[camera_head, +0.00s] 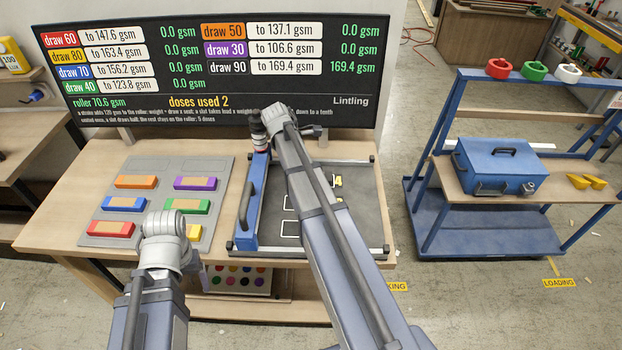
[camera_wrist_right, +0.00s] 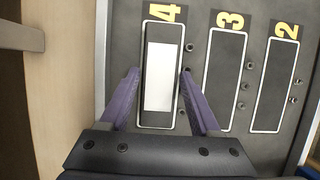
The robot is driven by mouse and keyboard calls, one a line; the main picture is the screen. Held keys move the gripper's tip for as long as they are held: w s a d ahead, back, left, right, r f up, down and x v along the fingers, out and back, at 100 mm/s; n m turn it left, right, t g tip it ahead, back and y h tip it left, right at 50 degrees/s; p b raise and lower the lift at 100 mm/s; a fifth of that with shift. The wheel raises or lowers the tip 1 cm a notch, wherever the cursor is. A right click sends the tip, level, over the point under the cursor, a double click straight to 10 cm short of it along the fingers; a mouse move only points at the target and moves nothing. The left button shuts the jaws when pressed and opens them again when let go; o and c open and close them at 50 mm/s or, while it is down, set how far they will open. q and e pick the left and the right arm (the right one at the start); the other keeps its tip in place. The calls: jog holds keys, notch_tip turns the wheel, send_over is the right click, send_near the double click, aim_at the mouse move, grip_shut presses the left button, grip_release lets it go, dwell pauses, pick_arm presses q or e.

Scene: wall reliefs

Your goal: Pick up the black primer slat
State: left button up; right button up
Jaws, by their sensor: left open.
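The black primer slat (camera_wrist_right: 163,78), with a white label on its face, lies in the outlined slot marked 4 in the right wrist view. The purple fingers of my right gripper (camera_wrist_right: 161,74) are spread, one on each side of the slat, with no clear grip on it. In the head view my right arm hides the slat, and the right fingers cannot be made out. My left gripper (camera_head: 165,232) is over the front of the grey colour tray, near the yellow slat; it is open, with its fingertips mostly hidden.
The grey tray (camera_head: 214,166) holds several coloured slats. The dark slotted board (camera_head: 358,212) has a blue roller bar (camera_head: 247,222) along its left side. Slots 3 and 2 (camera_wrist_right: 272,90) look empty. A display stands behind; a blue cart (camera_head: 485,242) stands right.

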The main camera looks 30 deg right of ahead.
grip_shut()
jog(key=shift+r, duration=0.15)
dwell(0.4)
notch_tip(320, 180, up, 10)
jog(key=p, duration=1)
